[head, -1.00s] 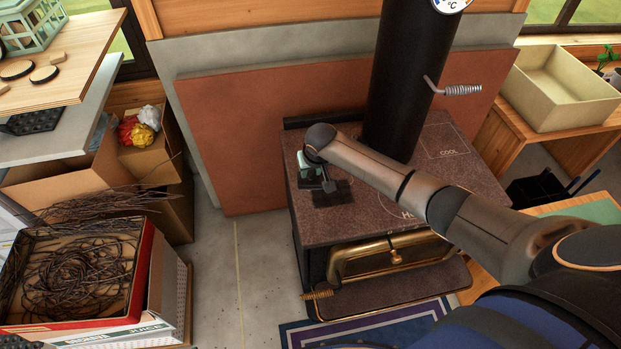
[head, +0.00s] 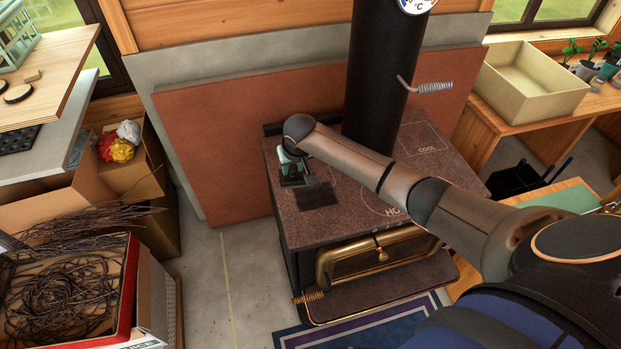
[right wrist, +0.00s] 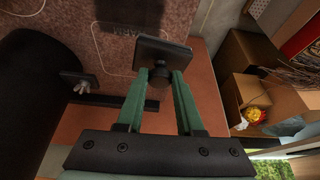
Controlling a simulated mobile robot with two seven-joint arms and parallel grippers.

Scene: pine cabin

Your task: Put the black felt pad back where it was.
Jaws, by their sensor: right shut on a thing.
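My right gripper (head: 293,163) is over the back left part of the dark stove top (head: 345,222). In the right wrist view its green fingers (right wrist: 160,78) are shut on the dark round knob of a flat, square black felt pad (right wrist: 161,51). The pad is past the fingertips, over the stove top. A dark shadow lies on the stove top beside the gripper. Whether the pad touches the surface I cannot tell. My left gripper is not in view.
A black stovepipe (head: 376,80) rises from the stove, with a coiled handle (head: 430,86) on it. The right side of the top, marked COOL, is clear. A brass rail (head: 375,256) runs along the front. Boxes, twigs and a shelf with dark discs (head: 17,93) stand left.

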